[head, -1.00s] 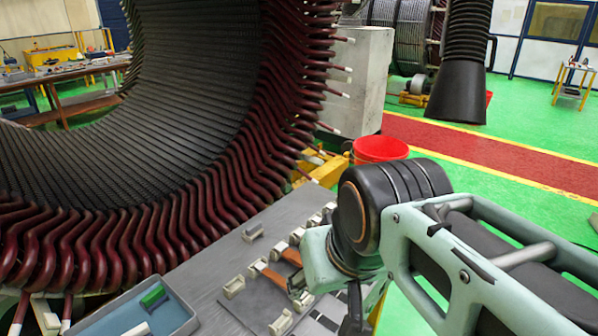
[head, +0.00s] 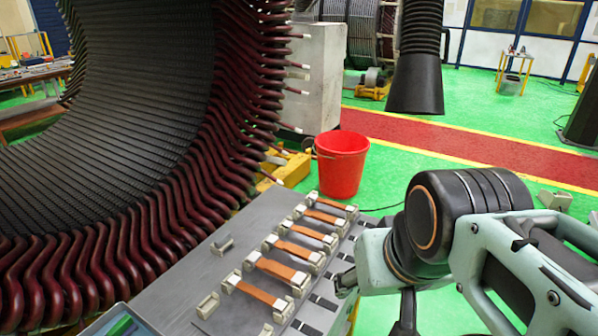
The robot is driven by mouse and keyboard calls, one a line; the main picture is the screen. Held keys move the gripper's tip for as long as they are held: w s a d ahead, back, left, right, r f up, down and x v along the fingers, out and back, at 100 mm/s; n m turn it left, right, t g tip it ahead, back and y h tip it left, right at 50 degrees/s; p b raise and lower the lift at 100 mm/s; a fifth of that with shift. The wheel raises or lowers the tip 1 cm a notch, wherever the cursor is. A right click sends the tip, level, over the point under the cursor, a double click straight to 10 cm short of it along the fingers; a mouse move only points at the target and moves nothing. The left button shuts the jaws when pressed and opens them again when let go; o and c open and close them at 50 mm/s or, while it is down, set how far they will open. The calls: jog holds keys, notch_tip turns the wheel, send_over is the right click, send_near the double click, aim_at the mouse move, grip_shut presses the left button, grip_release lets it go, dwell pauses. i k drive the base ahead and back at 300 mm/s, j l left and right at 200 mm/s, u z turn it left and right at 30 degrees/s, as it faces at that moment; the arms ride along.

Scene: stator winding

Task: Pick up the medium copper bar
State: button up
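Several copper bars lie in a row on the grey bench (head: 200,262), each held at its ends by pale holders. One copper bar (head: 258,292) is nearest, another (head: 284,270) lies behind it, and shorter-looking ones (head: 307,231) continue toward the back. Which one is the medium bar I cannot tell for sure. My gripper (head: 345,283) shows only in small part at the left end of my arm, right of the row and apart from the bars in the picture. Its fingers are not clear, and I see no bar in it.
The large stator (head: 120,130) with dark red coil ends rises along the left of the bench. A red bucket (head: 341,166) stands on the floor behind it. A blue-grey tray (head: 122,324) is at the bottom left. An empty holder (head: 222,245) sits left of the bars.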

aim_at(301, 211)
jog(key=i+l+u, duration=0.15)
jog(key=l, duration=0.35)
jog(key=i+l+u, duration=0.2)
jog(key=l, duration=0.35)
jog(key=i+l+u, duration=0.15)
jog(key=l, duration=0.4)
jog(key=i+l+u, duration=0.15)
jog(key=l, duration=0.4)
jog(key=l+u, duration=0.2)
jog(key=l, duration=0.35)
jog(key=j+z, duration=0.15)
jog(key=j, duration=0.35)
